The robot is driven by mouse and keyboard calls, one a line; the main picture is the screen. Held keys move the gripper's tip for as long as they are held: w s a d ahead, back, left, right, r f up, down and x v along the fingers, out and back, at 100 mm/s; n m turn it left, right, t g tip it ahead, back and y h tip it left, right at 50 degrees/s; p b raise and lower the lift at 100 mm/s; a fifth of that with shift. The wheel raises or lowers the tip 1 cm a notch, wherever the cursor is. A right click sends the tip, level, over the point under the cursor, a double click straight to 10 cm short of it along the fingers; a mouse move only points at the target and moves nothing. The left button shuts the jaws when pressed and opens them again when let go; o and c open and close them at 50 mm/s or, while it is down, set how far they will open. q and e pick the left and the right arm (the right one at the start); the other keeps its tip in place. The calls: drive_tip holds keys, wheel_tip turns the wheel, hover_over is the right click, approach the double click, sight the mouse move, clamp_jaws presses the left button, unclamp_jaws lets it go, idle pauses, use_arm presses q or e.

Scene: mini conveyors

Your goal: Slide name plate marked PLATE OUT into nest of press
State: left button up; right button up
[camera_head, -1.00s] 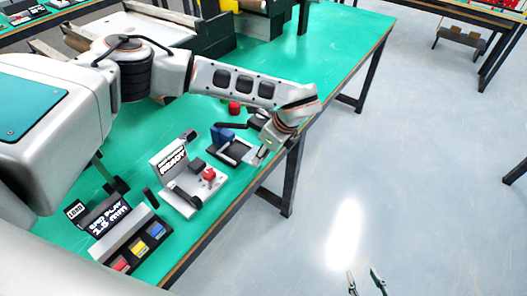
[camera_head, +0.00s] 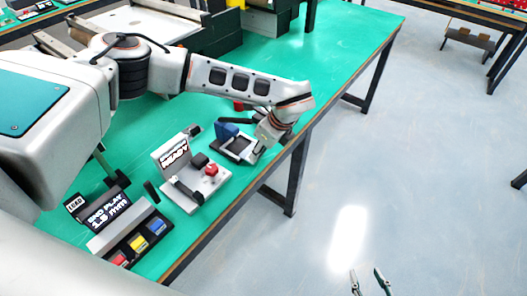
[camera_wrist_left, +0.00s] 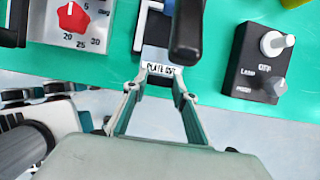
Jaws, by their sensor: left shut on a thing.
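The name plate (camera_wrist_left: 162,71), with a white label reading PLATE OUT, shows in the left wrist view between the fingertips of my left gripper (camera_wrist_left: 160,79). The gripper is shut on it. The plate lies at the front of the press, under its dark lever (camera_wrist_left: 186,32); the lever hides part of the nest. In the head view the press (camera_head: 228,131) has a blue block over a dark, pale-edged base. My left gripper (camera_head: 262,148) reaches down at its right side, near the table edge. My right gripper (camera_head: 369,282) is open and empty over the floor.
A white unit with a READY sign (camera_head: 175,154) and red knob stands left of the press. A black knob box (camera_wrist_left: 262,65) is right of the press in the wrist view. The green table ends just in front.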

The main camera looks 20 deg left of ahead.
sight(246, 149)
use_arm(q)
drive_tip(key=shift+w+a, duration=0.25)
drive_tip(key=shift+a, duration=0.45)
drive_tip(key=shift+w+a, duration=0.25)
drive_tip(key=shift+a, duration=0.4)
drive_tip(key=shift+w+a, duration=0.25)
drive_tip(key=shift+a, duration=0.45)
drive_tip(key=o, duration=1.2)
drive_tip(key=v, duration=1.2)
drive_tip(key=shift+f, duration=0.1)
